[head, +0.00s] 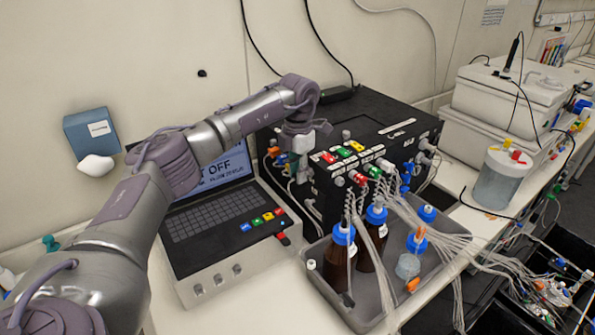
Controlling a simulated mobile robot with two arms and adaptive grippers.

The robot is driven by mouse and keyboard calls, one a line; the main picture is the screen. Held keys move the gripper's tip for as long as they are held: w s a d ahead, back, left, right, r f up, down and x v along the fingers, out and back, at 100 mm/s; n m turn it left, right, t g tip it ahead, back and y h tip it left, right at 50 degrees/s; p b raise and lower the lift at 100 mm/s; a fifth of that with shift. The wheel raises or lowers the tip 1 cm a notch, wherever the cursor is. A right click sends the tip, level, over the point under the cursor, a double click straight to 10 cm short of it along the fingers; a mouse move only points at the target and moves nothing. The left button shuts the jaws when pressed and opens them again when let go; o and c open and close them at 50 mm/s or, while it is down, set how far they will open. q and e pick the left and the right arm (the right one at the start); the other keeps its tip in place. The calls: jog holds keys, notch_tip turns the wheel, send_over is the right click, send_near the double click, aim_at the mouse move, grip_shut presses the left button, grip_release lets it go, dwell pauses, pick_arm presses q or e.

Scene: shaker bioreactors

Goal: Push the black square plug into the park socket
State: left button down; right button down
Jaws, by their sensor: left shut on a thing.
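My left gripper (301,150) is at the left front corner of the black bioreactor unit (372,120), pointing down. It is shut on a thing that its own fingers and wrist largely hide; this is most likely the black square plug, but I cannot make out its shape. I cannot pick out the park socket for certain; the side of the unit behind the gripper is partly covered by the gripper and cables. My right gripper is not in view.
A laptop-like controller (215,208) stands left of the unit, under my left arm. A grey tray (382,300) with brown bottles (337,262) and many thin tubes is in front. A blue box (92,133) hangs on the wall. A clear jar (497,183) stands right.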

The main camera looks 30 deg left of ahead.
pick_arm(q)
jog(key=shift+w+d, duration=0.15)
jog(key=shift+w, duration=0.25)
jog(key=c, duration=0.9)
grip_release()
notch_tip(320, 180, up, 12)
jog(key=shift+d, duration=0.1)
